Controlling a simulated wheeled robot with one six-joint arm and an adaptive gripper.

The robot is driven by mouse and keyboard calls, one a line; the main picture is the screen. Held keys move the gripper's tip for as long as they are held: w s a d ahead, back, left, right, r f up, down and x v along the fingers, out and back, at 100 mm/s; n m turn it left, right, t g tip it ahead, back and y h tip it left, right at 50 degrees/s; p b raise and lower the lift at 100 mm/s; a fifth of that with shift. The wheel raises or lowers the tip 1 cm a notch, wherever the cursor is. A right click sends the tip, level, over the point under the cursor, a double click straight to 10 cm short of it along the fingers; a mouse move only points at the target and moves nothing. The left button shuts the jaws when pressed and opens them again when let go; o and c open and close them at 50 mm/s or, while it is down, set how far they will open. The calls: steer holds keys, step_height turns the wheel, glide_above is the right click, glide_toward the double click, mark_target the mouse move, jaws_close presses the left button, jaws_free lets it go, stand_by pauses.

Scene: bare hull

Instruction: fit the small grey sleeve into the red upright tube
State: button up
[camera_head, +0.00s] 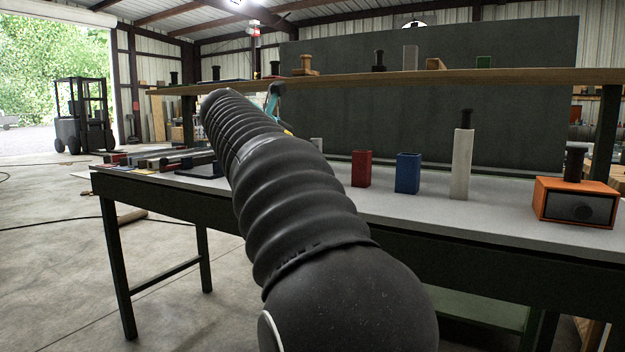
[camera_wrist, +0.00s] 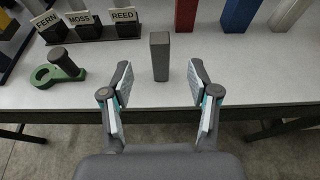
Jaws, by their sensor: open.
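The small grey sleeve (camera_wrist: 160,58) stands upright on the pale tabletop in the wrist view. Only a light grey bit, perhaps its top, shows beside my arm in the head view (camera_head: 316,145). My gripper (camera_wrist: 160,72) is open, with one finger to each side of the sleeve in the picture and the fingertips apart from it. The red upright tube (camera_head: 361,168) stands on the table, left of a blue tube. Its lower part shows in the wrist view (camera_wrist: 184,15), beyond and right of the sleeve.
The blue tube (camera_head: 407,173), a tall white post (camera_head: 461,165) and an orange box (camera_head: 576,202) stand rightward. A green ring piece with a dark knob (camera_wrist: 57,70) and a labelled rack (camera_wrist: 92,31) are left of the sleeve. A shelf (camera_head: 400,77) runs above the table.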

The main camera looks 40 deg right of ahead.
steer(key=b+x, duration=0.1)
steer(key=x, duration=0.9)
steer(key=shift+r, duration=0.1)
steer(key=shift+a, duration=0.1)
jaws_close()
